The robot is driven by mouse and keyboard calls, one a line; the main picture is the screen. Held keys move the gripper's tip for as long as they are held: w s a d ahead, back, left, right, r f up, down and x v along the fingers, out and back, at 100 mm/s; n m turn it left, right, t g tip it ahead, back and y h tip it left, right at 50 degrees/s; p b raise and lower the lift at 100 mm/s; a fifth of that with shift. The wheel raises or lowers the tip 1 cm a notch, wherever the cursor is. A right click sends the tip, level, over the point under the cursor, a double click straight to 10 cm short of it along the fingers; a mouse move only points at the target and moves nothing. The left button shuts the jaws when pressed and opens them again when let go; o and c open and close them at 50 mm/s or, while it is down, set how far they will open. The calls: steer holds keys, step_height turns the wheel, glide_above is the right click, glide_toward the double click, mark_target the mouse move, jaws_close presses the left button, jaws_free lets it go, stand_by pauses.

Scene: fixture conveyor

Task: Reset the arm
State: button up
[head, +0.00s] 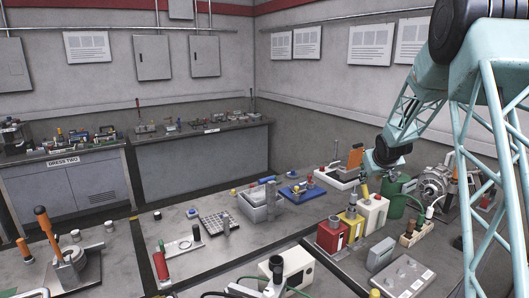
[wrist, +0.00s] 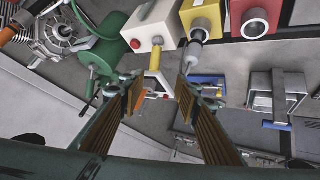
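My arm (head: 415,110), pale blue lattice links, reaches in from the upper right in the head view. My gripper (wrist: 158,92) shows in the wrist view with its two brown-padded fingers spread apart. Nothing is between the fingertips; the bench and its objects show through the gap beyond them. In the head view the gripper end is small and partly lost among the objects behind it. It hangs over the right-hand bench, near the white box (head: 373,212) and a green object (head: 398,196). I cannot tell the exact height above them.
A red box (head: 332,237) and a yellow box (head: 351,224) stand beside the white one. A grey motor-like machine (head: 434,184) is at the right. A grey bin (head: 257,205) and a blue tray (head: 302,190) lie further left. Bare bench shows at the front middle (head: 235,262).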

steer(key=s+a+r+g+b, duration=0.15)
steer(key=s+a+r, duration=0.35)
steer(key=s, duration=0.6)
steer(key=s+a+r+m+b, duration=0.15)
steer(key=s+a+r, duration=0.3)
steer(key=s, duration=0.65)
steer(key=s+a+r+g+b, duration=0.15)
steer(key=s+a+r, duration=0.3)
steer(key=s, duration=0.65)
steer(key=s+a+f+b, duration=0.1)
steer(key=s+a+f, duration=0.1)
steer(key=s, duration=1.2)
steer(key=s+a+f+g+y+b, duration=0.1)
steer(key=s+a, duration=0.4)
steer(key=s, duration=0.9)
steer(key=s+a+f+g+y+b, duration=0.1)
steer(key=s+a+f+b, duration=0.1)
steer(key=s, duration=1.2)
steer(key=shift+a+f, duration=0.45)
steer(key=shift+a, duration=0.45)
